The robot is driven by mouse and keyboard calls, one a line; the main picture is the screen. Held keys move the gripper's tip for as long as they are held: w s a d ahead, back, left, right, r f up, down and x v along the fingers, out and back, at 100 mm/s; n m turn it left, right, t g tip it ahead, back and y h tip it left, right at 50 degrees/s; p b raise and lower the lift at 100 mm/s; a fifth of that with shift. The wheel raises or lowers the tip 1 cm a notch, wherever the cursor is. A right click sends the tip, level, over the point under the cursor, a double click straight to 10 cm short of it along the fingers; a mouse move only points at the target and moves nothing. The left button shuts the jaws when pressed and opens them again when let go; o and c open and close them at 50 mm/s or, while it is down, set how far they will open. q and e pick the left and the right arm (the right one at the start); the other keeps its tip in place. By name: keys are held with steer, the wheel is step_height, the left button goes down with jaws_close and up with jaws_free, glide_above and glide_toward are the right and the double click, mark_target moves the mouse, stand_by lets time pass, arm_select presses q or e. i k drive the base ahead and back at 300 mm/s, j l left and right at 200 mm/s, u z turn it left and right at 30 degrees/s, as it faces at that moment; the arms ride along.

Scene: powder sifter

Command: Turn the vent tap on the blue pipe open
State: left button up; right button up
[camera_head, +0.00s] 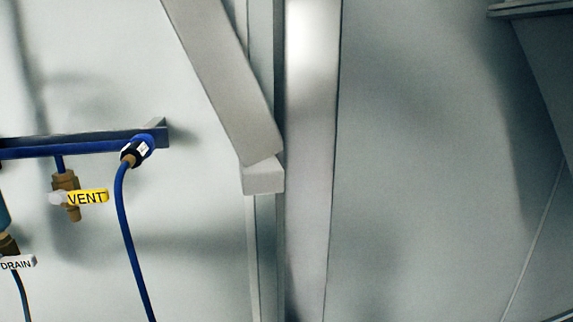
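The vent tap (66,192) is a small brass valve hanging from the blue pipe (75,150) at the left of the head view. Its yellow handle (88,197) reads VENT and points sideways to the right, across the upright brass body. A pale round part shows on the left of the body. The blue pipe runs level along a dark rail and ends at a fitting on the right. Neither of my grippers shows in the head view.
A blue hose (126,235) hangs from a black and white fitting (135,152) right of the tap. A white DRAIN tag (17,262) sits at lower left. A grey slanted bar (225,75) and an upright post (312,160) stand in the middle.

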mark_target(75, 198)
steer(key=k+l, duration=0.2)
steer(key=k, duration=0.35)
steer(key=k+l, duration=0.2)
steer(key=k, duration=0.35)
